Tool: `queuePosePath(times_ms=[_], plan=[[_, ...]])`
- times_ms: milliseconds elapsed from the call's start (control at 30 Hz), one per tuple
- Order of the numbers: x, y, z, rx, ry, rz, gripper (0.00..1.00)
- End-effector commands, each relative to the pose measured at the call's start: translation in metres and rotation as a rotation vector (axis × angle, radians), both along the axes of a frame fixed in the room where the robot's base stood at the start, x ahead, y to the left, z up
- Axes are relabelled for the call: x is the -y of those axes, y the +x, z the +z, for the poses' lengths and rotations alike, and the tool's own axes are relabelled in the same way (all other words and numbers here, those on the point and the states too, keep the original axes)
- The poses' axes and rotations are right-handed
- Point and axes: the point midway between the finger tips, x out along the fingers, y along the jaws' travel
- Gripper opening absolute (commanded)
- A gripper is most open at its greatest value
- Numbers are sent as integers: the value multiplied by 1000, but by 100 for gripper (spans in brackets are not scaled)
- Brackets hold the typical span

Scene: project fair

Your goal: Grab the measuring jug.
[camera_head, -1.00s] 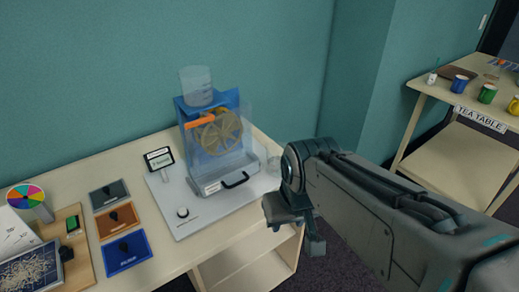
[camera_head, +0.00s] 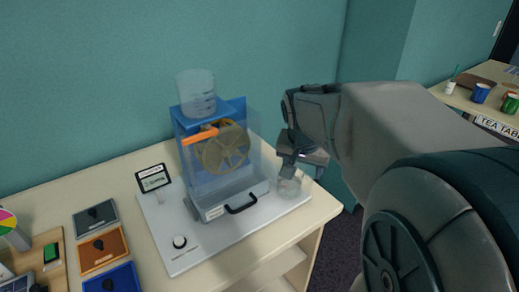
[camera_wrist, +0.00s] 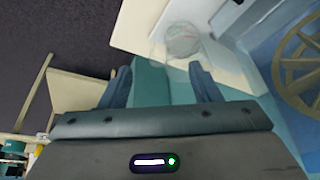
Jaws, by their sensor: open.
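A clear vessel with measuring marks (camera_head: 197,92) stands on top of the blue water-wheel stand (camera_head: 212,172). A second clear, round vessel (camera_head: 289,187) stands at the right end of the white base board; it also shows in the wrist view (camera_wrist: 182,40), with faint red marks. I cannot tell for certain which is the measuring jug. My gripper (camera_head: 303,160) is just above and beside the lower vessel, apart from the upper one. In the wrist view my open gripper (camera_wrist: 162,82) has nothing between its fingers, and the lower vessel lies beyond the fingertips.
The wheel stand (camera_head: 240,110) with its wheel is close to the left of my gripper. A small sign (camera_head: 153,179) and a knob (camera_head: 180,242) are on the base board. Coloured panels (camera_head: 103,250) lie to the left. A tea table with cups (camera_head: 480,93) stands far right.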

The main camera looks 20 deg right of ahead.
Motion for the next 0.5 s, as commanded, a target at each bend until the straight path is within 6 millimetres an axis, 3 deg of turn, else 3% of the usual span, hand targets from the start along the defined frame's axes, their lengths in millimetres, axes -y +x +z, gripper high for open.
queuePosePath(times_ms=[100, 267, 500], plan=[[19, 20, -8, 26, 9, -97, 57], [29, 31, -22, 35, 14, -135, 57], [39, 45, -65, 34, 14, -134, 57]])
